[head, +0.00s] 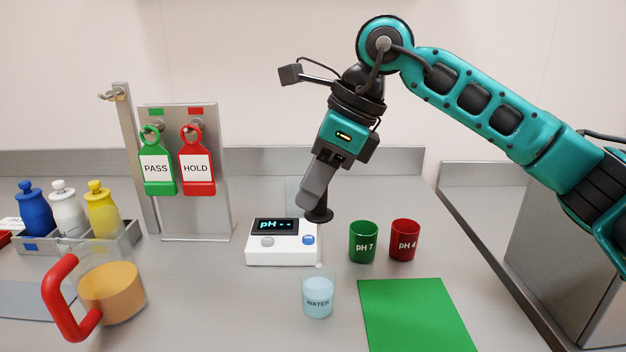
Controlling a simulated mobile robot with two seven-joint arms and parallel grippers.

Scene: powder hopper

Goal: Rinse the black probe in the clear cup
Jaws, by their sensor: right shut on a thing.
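The clear cup (318,297), labelled WATER, stands on the bench with pale blue liquid in it. My right gripper (315,200) points down above and behind the cup, near the right end of the pH meter. It is shut on the black probe (320,214), whose dark flanged top shows at the fingertips. The probe's lower part is hard to make out against the meter's right edge. The white pH meter (283,253) shows "pH --" on its display. My left gripper is not in view.
A green pH 7 cup (363,242) and a red pH 4 cup (405,240) stand right of the meter. A green mat (415,315) lies front right. A red-handled jug (112,290) stands at left, before a bottle rack (125,238). PASS (158,170) and HOLD (197,170) tags hang behind.

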